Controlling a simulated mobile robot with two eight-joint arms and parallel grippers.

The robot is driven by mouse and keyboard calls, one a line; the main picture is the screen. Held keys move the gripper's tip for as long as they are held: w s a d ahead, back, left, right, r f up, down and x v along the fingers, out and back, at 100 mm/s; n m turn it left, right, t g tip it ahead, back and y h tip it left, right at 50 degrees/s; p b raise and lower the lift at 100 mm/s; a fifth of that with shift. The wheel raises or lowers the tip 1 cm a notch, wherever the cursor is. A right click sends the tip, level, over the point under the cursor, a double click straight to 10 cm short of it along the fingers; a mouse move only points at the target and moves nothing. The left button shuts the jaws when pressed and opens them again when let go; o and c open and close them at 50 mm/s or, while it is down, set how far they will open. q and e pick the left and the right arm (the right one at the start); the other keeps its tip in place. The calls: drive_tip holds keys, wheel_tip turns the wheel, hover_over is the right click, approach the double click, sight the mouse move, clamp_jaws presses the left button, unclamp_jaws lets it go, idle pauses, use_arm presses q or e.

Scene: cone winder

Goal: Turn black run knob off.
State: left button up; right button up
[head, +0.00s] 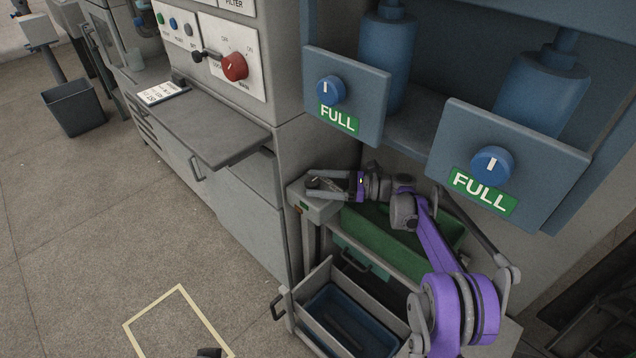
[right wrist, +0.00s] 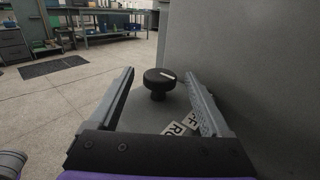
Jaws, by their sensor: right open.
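The black run knob (right wrist: 159,78) stands upright on a stem on a grey panel in the right wrist view, with a white pointer line on its top. Two white labels (right wrist: 180,130), partly hidden by my right gripper, lie near its base; the letters "RU" and "FF" show. In the head view the knob (head: 316,182) is small and dark on top of the grey cart. My right gripper (head: 311,188) is open, with one finger on each side of the knob; contact cannot be made out.
A green bin (head: 385,240) sits on the cart beneath my right arm. An open drawer (head: 325,300) juts out below. Blue valve knobs on FULL panels (head: 375,92) overhang to the right. A grey shelf (head: 215,135) and red main switch (head: 235,66) are at left.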

drive_tip(key=s+d+p, duration=0.1)
drive_tip(key=d, duration=0.9)
drive_tip(key=shift+s+d, duration=0.2)
drive_tip(key=shift+d, duration=0.05)
